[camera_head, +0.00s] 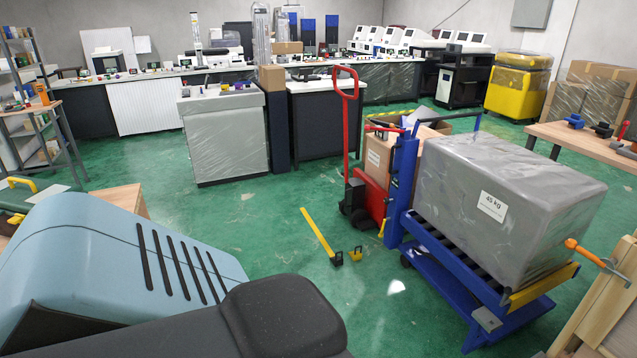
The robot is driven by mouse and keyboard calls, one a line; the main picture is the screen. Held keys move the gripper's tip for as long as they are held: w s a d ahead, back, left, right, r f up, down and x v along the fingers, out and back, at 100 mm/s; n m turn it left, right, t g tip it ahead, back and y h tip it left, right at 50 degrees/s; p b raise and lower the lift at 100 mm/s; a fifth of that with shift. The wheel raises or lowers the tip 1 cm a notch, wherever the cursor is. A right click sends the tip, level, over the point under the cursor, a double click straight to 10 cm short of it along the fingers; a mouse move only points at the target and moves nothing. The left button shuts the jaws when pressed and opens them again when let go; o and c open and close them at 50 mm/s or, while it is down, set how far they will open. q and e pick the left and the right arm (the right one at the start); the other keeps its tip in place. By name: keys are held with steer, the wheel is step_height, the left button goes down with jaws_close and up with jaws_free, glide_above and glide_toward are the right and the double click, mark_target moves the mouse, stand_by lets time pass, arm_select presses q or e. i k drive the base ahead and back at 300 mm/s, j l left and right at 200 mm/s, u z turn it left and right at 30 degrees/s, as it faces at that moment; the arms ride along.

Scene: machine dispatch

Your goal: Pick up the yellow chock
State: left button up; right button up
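A small yellow piece that looks like the yellow chock (355,254) sits on the green floor near the middle of the view, left of the blue lift cart. A small black piece (337,259) lies just left of it, at the near end of a long yellow bar or strip (317,231). The chock is small in the picture, so its exact shape is hard to tell. Neither of my grippers shows in the head view.
A blue lift cart (433,272) bears a large grey wrapped block (460,205) marked 45 kg. A red pallet jack (371,197) stands behind the chock. Wooden furniture (602,295) edges the right side. Green floor is clear to the left of the yellow strip.

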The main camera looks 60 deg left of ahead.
mark_target(356, 256)
steer(key=u, duration=1.65)
